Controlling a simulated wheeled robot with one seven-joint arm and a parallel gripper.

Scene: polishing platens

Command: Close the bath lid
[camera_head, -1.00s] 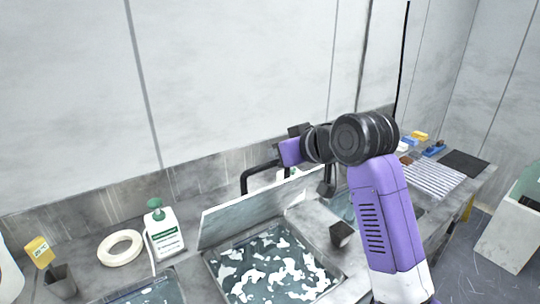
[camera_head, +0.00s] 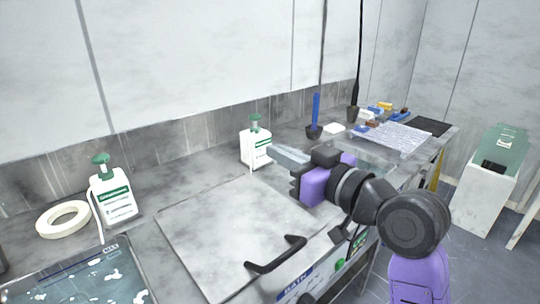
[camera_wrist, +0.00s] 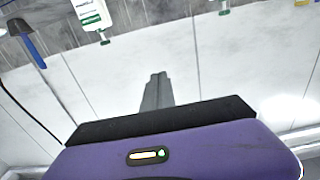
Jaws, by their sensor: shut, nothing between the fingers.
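The bath lid (camera_head: 225,225) is a flat grey plate that lies level over the bath. Its black bar handle (camera_head: 276,254) is at the front edge. The bath's inside is hidden under the lid. A blue-and-white label reading BATH (camera_head: 295,281) shows on the front face below. My gripper (camera_head: 273,151) is above and beyond the lid's right rear corner, apart from the handle, pointing left. Its fingers are together and empty; they also show shut in the wrist view (camera_wrist: 157,78).
White bottles with green pumps stand behind the lid (camera_head: 255,147) and to its left (camera_head: 113,194). A white ring (camera_head: 63,219) and an open basin (camera_head: 85,280) are at left. A blue-handled tool (camera_head: 315,112) stands at the back. The space above the lid is clear.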

